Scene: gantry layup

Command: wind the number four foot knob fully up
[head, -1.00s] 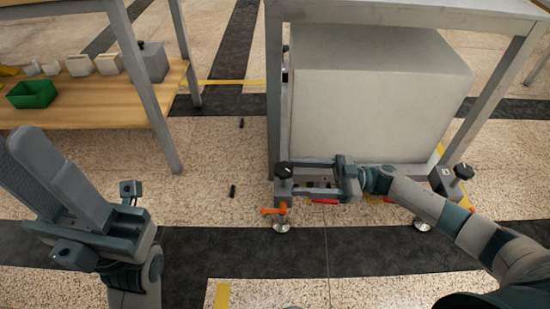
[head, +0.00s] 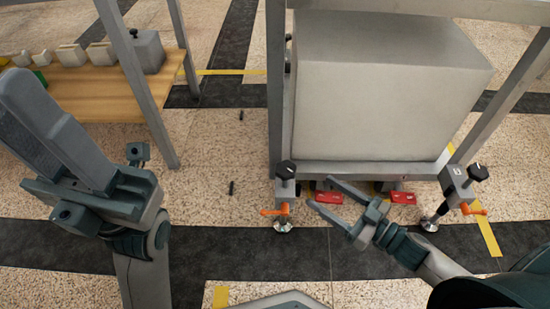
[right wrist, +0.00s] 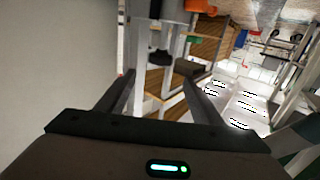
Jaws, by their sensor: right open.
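Two front feet of the bench show in the head view, each with a black knob on top: a left knob (head: 286,169) and a right knob (head: 478,173). The right foot block bears a small label that I cannot read, so I cannot tell which is number four. Below each knob is an orange lever, left (head: 272,212) and right (head: 474,209). My right gripper (head: 321,193) is open and empty, right of the left foot and apart from its knob. A dark knob-like shape (right wrist: 160,57) shows beyond its fingers in the right wrist view. My left gripper (head: 60,140) is far left, away from both feet.
A big grey block (head: 385,90) sits on the bench's lower frame. Red tags (head: 403,197) lie below it. A wooden shelf (head: 105,95) with small containers stands at the left. Two small black pieces lie on the floor between. The floor in front is clear.

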